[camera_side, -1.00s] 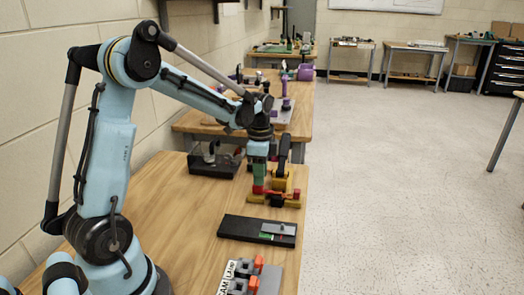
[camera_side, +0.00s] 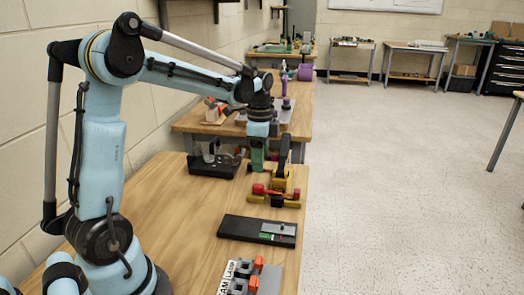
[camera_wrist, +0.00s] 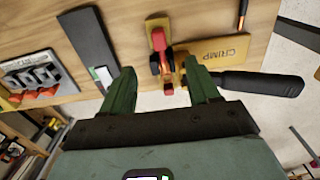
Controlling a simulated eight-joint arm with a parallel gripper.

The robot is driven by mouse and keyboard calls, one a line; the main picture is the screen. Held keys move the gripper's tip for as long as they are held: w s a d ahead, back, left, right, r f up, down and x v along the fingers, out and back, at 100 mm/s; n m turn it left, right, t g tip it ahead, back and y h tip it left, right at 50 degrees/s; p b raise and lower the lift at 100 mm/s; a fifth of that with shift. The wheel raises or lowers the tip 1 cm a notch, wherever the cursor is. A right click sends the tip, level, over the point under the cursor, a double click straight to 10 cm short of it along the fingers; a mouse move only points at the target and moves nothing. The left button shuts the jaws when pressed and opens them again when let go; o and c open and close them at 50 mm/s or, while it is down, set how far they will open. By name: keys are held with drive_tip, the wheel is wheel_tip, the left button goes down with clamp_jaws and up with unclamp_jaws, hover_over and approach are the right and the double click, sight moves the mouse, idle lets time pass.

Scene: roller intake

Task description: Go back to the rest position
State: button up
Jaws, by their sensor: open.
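My gripper (camera_side: 258,158) is raised above the bench, its green fingers pointing down. In the wrist view my gripper (camera_wrist: 160,68) shows its two fingers spread apart with nothing between them. The yellow crimp fixture (camera_side: 280,183) stands below and to the right of my gripper, with a black handle sticking up. A red roller (camera_side: 259,189) lies across its near side, apart from my fingers. In the wrist view the red roller (camera_wrist: 159,42) lies just beyond the fingertips, beside the yellow plate marked CRIMP (camera_wrist: 222,50).
A black flat gauge (camera_side: 234,226) lies nearer on the wooden bench (camera_side: 180,232). A grey holder with orange clips (camera_side: 244,283) is at the front edge. The bench's left middle is clear.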

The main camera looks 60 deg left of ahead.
wheel_tip(320, 180, up, 6)
drive_tip(key=s+d+f+n+t, duration=0.4)
drive_tip(key=s+d+n+t, duration=0.3)
drive_tip(key=d, duration=0.7)
drive_tip(key=s+n, duration=0.2)
drive_tip(key=s, duration=0.1)
drive_tip(key=shift+d, duration=0.4)
drive_tip(key=shift+r, duration=0.1)
